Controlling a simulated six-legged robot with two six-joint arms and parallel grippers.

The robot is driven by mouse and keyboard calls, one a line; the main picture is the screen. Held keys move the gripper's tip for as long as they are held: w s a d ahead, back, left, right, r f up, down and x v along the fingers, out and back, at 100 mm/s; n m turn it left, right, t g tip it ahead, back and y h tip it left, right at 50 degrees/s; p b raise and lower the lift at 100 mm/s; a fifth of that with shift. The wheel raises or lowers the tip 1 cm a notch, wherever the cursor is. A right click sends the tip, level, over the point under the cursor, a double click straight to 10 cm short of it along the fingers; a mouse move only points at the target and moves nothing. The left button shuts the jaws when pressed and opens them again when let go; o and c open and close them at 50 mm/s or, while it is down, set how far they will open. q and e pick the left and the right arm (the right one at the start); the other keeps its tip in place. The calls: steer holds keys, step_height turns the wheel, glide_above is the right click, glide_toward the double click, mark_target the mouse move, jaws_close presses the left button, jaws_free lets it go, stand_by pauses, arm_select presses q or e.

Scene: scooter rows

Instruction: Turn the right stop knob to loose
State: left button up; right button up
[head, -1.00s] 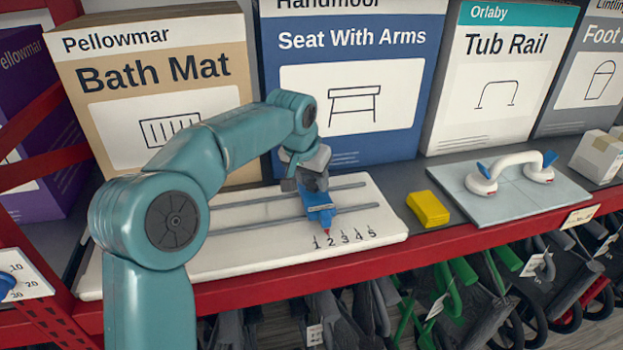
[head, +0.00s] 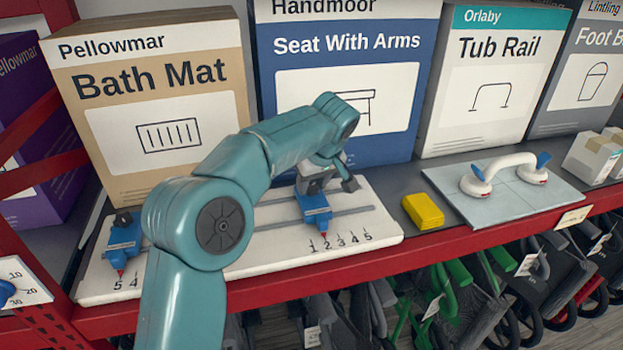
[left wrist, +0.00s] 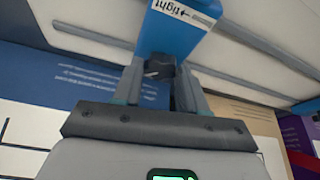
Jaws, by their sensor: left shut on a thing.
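The right stop (head: 314,208) is a blue block on a rail of the white board, its red pointer near the 2 of the scale. In the left wrist view the blue block (left wrist: 178,32) carries a label reading "tight" with an arrow. Its black knob (left wrist: 160,72) sits between the fingers of my left gripper (left wrist: 159,82), which is shut on it. In the head view my left gripper (head: 325,178) is above and behind the block, and the knob is hidden there. The left stop (head: 123,243), also blue, stands at the board's left end. My right gripper is not in view.
The white board (head: 270,262) lies on a red-edged shelf. Tall boxes, including the Seat With Arms box (head: 385,120), stand close behind. A yellow block (head: 423,211) and a white grab rail (head: 505,165) are to the right.

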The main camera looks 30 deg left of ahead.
arm_select(q)
steer(key=shift+d+n+g+p, duration=0.1)
steer(key=shift+n+g+p, duration=0.4)
steer(key=shift+n, duration=0.7)
steer(key=o, duration=1.1)
steer(key=shift+c, duration=0.2)
steer(key=shift+w+r, duration=0.1)
steer(key=p+v, duration=0.3)
steer(key=v, duration=1.3)
steer(key=shift+d, duration=0.25)
